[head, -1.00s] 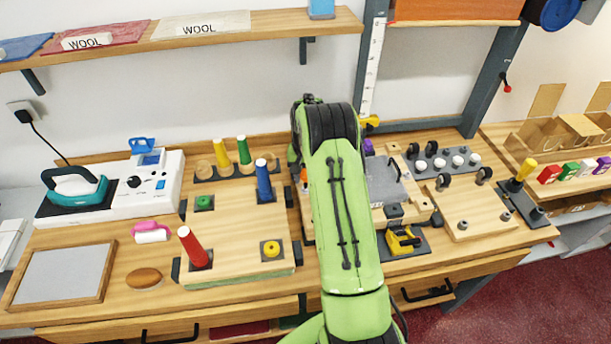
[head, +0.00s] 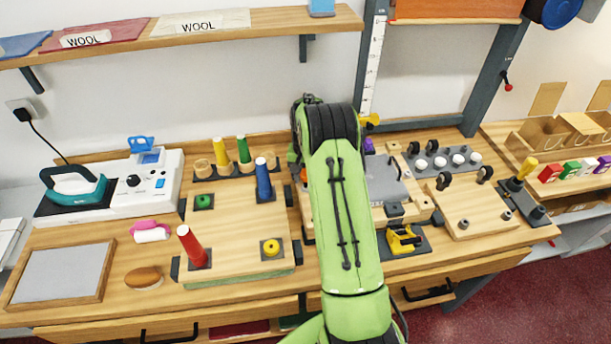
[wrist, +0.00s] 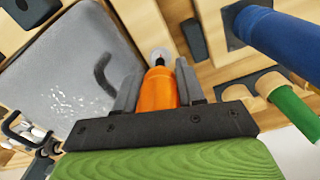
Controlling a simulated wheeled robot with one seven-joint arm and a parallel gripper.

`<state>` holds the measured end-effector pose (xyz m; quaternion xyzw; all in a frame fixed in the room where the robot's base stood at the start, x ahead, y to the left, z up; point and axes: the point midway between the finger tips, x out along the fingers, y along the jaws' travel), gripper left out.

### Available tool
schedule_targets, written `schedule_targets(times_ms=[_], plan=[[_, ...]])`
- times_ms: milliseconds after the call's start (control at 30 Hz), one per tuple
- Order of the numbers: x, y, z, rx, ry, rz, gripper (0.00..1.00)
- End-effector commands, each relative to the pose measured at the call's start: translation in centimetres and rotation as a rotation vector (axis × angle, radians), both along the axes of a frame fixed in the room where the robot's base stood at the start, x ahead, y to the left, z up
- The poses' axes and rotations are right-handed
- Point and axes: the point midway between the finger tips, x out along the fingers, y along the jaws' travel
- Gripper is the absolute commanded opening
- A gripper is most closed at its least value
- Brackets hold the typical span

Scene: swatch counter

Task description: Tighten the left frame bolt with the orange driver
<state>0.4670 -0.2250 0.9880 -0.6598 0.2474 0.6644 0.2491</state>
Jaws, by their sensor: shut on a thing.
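In the wrist view my gripper (wrist: 158,92) is shut on the orange driver (wrist: 158,90). The driver points away from the wrist camera, and its narrow front end meets or overlaps a small round pale metal piece (wrist: 160,55) that looks like a bolt head. I cannot tell whether the tip is seated in it. This piece sits on a wooden strip (wrist: 143,25) beside a grey plate. In the head view my green arm hides the gripper and the bolt. A small patch of orange (head: 303,174) shows at the arm's left edge.
The grey plate (wrist: 70,75) lies left of the driver in the wrist view. A blue peg (wrist: 275,40) and a green peg (wrist: 293,108) stand close on the right. In the head view, a yellow clamp-like tool (head: 402,240) and a wooden board with pegs (head: 475,205) are right of my arm.

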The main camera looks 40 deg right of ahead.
Motion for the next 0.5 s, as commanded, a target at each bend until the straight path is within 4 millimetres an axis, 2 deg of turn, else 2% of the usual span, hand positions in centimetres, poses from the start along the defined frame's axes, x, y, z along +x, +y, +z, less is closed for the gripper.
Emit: schedule_targets(times_ms=[67,133,500], plan=[[0.02,-0.02,-0.01,0.000,-0.001,-0.058,0.12],[0.06,0.01,-0.07,0.001,-0.002,-0.210,0.12],[0.21,0.02,-0.36,0.002,-0.002,-1.143,0.12]])
